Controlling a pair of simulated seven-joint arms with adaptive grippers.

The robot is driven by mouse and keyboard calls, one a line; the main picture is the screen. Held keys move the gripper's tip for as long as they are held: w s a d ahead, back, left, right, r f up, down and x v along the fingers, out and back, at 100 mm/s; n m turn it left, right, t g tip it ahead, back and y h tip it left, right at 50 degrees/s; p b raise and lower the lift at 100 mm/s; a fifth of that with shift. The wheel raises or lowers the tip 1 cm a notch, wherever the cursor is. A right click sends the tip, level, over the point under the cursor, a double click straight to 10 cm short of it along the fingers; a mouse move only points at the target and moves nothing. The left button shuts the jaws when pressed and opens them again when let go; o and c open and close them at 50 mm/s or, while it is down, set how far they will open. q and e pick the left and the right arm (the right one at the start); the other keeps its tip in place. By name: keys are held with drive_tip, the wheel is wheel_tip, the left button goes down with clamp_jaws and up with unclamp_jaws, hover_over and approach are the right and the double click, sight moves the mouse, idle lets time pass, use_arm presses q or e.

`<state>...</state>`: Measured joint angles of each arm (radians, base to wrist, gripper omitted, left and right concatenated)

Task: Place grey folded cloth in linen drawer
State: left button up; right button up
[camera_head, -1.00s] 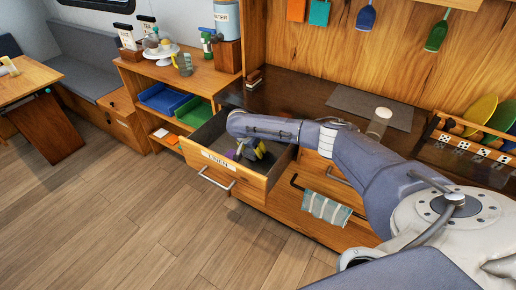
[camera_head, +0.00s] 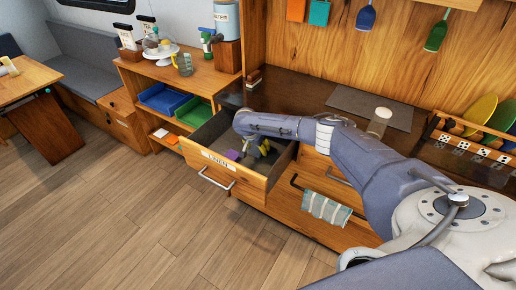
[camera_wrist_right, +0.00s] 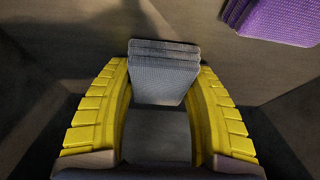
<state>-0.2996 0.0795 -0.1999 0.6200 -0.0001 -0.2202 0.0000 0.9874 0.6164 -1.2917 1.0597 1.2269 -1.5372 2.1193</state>
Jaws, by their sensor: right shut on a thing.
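The linen drawer (camera_head: 250,183) is pulled open at the front of the counter, with a label reading LINEN on its face. My right gripper (camera_head: 257,151) is inside the drawer's opening, reaching down. In the right wrist view, its yellow fingers (camera_wrist_right: 162,72) are shut on the grey folded cloth (camera_wrist_right: 163,84), one finger on each side. The cloth is above or at the drawer floor; I cannot tell whether it touches. In the head view the grey cloth is hard to make out behind the gripper. My left gripper is not in view.
A purple folded cloth (camera_head: 232,155) lies in the drawer; it also shows at the top right of the right wrist view (camera_wrist_right: 275,18). A striped towel (camera_head: 326,208) hangs on a rail right of the drawer. Blue (camera_head: 165,98) and green (camera_head: 193,110) trays sit on the left shelf.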

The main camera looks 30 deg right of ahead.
drive_tip(key=shift+s+f, duration=0.1)
drive_tip(key=shift+f, duration=0.35)
drive_tip(key=o, duration=1.1)
drive_tip(key=shift+s+a+f, duration=0.1)
drive_tip(key=shift+s+f, duration=0.05)
drive_tip(key=shift+f, duration=0.15)
drive_tip(key=shift+r, duration=0.15)
drive_tip(key=shift+r, duration=0.35)
drive_tip(key=v, duration=1.2)
drive_tip(key=shift+w+r, duration=0.2)
drive_tip(key=shift+r, duration=0.05)
